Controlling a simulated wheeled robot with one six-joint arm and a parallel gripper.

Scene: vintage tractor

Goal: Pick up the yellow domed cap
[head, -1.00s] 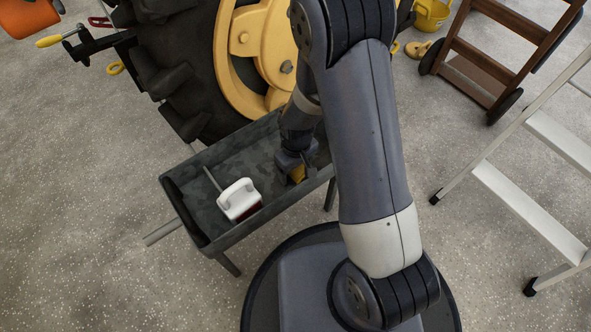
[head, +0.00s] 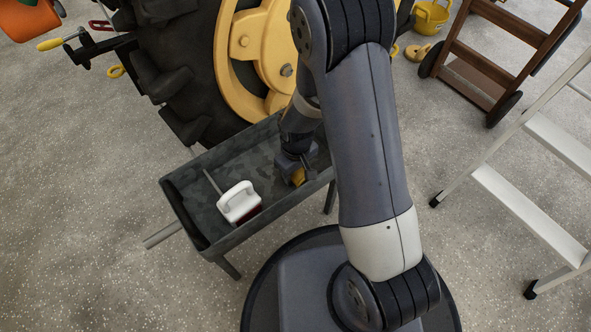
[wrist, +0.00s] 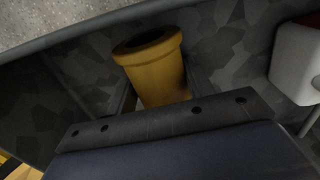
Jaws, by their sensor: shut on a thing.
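The yellow domed cap (head: 298,177) is in the grey metal tray (head: 207,155), at its right part. In the wrist view the yellow cap (wrist: 157,72) shows a round end with a dark opening facing the camera and a body like a short cylinder. My gripper (head: 296,172) is shut on the cap, inside the tray. The gripper's own dark edge hides the cap's lower part in the wrist view. I cannot tell whether the cap touches the tray floor.
A white handled container (head: 239,201) with a dark red part stands in the tray, left of my gripper. A large tractor tyre (head: 180,75) stands behind the tray. A wooden hand truck (head: 485,60) and a white stepladder (head: 530,195) stand at the right.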

